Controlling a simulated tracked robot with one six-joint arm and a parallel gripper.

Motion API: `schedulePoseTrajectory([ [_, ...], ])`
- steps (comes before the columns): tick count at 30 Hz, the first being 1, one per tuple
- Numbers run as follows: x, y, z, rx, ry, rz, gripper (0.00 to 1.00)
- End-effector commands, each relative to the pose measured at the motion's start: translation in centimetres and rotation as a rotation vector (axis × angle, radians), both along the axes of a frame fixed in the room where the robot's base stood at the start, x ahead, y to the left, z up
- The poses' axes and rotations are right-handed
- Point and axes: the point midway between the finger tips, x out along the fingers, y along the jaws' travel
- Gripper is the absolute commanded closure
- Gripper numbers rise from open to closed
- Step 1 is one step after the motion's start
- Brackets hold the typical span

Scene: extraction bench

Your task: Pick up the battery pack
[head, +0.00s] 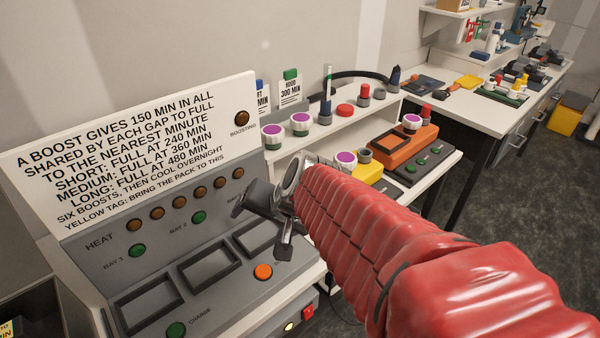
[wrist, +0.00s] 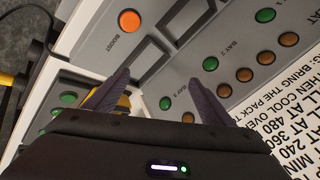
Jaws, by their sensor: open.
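No object in view is clearly marked as the battery pack. A yellow block (head: 368,173) lies beside the charger, partly hidden behind my red-sleeved arm; I cannot tell whether it is the pack. A yellow piece also shows behind a finger in the wrist view (wrist: 122,101). My gripper (head: 268,222) is open above the right end of the grey charger panel (head: 225,290). In the wrist view its two dark fingers (wrist: 158,78) are apart with nothing between them. The charger's rectangular bays (head: 208,268) look empty.
A lettered white sign (head: 130,150) rises behind the charger. An orange button (head: 263,272) and green buttons sit on its face. An orange-brown device (head: 405,145) and a shelf (head: 330,125) with purple-topped jars stand at right. A farther bench (head: 500,115) holds tools.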

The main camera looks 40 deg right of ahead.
Motion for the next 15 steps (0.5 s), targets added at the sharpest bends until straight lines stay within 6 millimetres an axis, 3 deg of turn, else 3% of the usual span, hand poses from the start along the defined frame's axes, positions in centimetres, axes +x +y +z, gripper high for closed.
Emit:
schedulePoseTrajectory([
  [3,0.7,-3.5,-1.1,0.085,-0.023,-0.182,0.23],
  [9,0.9,-8.4,-2.4,0.188,-0.06,-0.427,0.23],
  [15,0.1,-11.2,-3.8,0.338,-0.06,-0.621,0.23],
])
